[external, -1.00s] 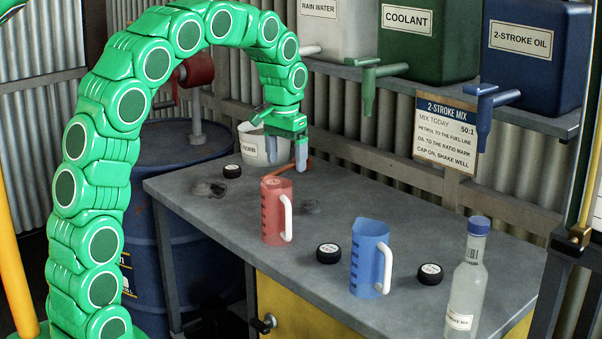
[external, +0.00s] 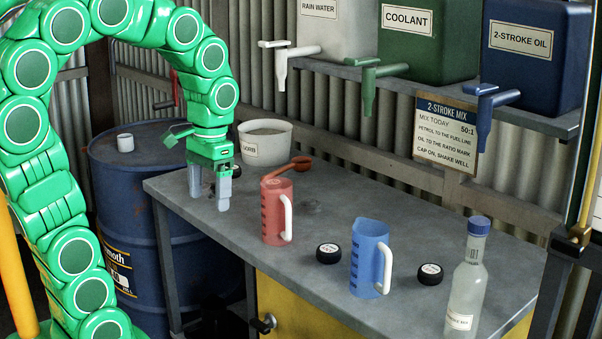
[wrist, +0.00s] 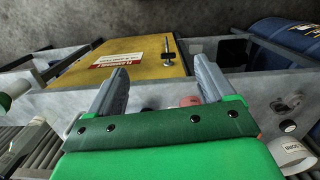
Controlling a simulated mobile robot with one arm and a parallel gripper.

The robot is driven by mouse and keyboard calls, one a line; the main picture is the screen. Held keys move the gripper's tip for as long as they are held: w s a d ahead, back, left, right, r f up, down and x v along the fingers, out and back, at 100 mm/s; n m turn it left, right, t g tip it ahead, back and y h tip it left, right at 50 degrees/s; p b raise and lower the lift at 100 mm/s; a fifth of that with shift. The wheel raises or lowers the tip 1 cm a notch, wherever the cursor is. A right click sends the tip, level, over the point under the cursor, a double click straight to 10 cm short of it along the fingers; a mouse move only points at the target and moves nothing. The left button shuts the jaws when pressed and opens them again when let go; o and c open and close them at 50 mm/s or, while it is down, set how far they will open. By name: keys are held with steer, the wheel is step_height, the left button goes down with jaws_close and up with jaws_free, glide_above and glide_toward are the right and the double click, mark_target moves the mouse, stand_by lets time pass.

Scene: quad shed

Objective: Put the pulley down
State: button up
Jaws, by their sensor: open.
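I cannot make out a pulley in either view. My gripper (external: 209,200) is open over the left end of the grey bench (external: 330,222), pointing down, with nothing visible between its fingers. In the wrist view the two grey fingers (wrist: 163,88) stand wide apart. Whether the fingertips touch the bench is unclear. A small black item with a pale top (wrist: 281,106) lies on the bench to the right of the fingers in the wrist view.
A red jug (external: 275,218), blue jug (external: 368,262), black caps (external: 328,253) and clear bottle (external: 466,285) stand rightward. An orange-red long-handled item (external: 288,168) lies behind the red jug. A white tub (external: 265,150) is at the back; a blue drum (external: 125,215) stands left.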

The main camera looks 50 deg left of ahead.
steer(key=s+d+f, duration=0.1)
steer(key=s, duration=0.6)
steer(key=s+d+f+m, duration=0.1)
steer(key=s+f, duration=0.1)
steer(key=s, duration=0.5)
steer(key=shift+d+g, duration=0.25)
steer(key=shift+g, duration=0.15)
